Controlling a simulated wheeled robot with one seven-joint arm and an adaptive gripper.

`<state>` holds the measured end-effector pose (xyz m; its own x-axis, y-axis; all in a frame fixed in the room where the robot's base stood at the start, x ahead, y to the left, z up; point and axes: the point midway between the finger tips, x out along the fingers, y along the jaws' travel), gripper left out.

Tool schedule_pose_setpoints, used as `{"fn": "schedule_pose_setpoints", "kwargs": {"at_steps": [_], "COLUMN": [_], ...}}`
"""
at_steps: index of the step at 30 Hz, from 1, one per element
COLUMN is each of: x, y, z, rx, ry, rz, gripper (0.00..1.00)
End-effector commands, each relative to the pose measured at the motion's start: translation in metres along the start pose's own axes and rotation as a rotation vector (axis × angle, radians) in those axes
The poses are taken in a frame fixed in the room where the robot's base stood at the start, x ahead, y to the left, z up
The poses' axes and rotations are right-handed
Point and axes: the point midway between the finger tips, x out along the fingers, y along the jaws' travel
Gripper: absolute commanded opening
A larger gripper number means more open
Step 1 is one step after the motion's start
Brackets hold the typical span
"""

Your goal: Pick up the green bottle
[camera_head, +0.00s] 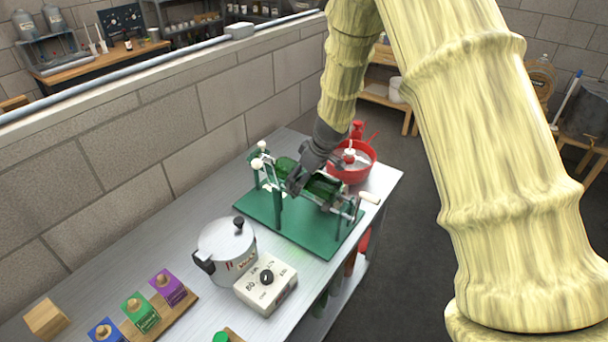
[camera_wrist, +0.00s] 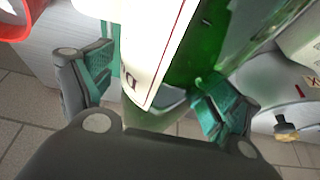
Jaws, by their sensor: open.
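The green bottle (camera_head: 325,187) lies on its side in a green-based rack or machine (camera_head: 330,243) on the metal bench. My gripper (camera_head: 297,184) is at the bottle from above and covers part of it in the head view. In the wrist view the bottle (camera_wrist: 205,55), with a white label, runs between the two open fingers of my gripper (camera_wrist: 155,90). One finger is on each side of it. I cannot tell whether either finger touches the glass.
A red bowl (camera_head: 351,173) stands just behind the rack. A pot (camera_head: 226,250), a white dial box (camera_head: 266,285) and coloured blocks (camera_head: 140,310) stand toward the front left. A block wall (camera_head: 200,110) runs along the bench's left side.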

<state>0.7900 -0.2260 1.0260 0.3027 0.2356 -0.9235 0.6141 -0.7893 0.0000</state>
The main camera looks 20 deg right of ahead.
Motion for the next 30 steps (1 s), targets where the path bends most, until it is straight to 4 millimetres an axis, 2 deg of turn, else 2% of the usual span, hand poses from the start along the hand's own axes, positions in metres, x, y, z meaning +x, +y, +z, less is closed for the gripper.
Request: {"fn": "schedule_pose_setpoints", "kwargs": {"at_steps": [9, 23, 24, 30], "x": [0.0025, 0.0023, 0.0023, 0.0009], "y": [-0.0002, 0.0001, 0.0001, 0.0009], "z": [0.0, 0.0001, 0.0001, -0.0014], "rx": [-0.001, 0.0, 0.0, -0.001], "ry": [0.0, 0.0, 0.0, 0.002], "rz": [0.0, 0.001, 0.001, 0.002], "gripper": [0.87, 0.04, 0.0, 0.0]}}
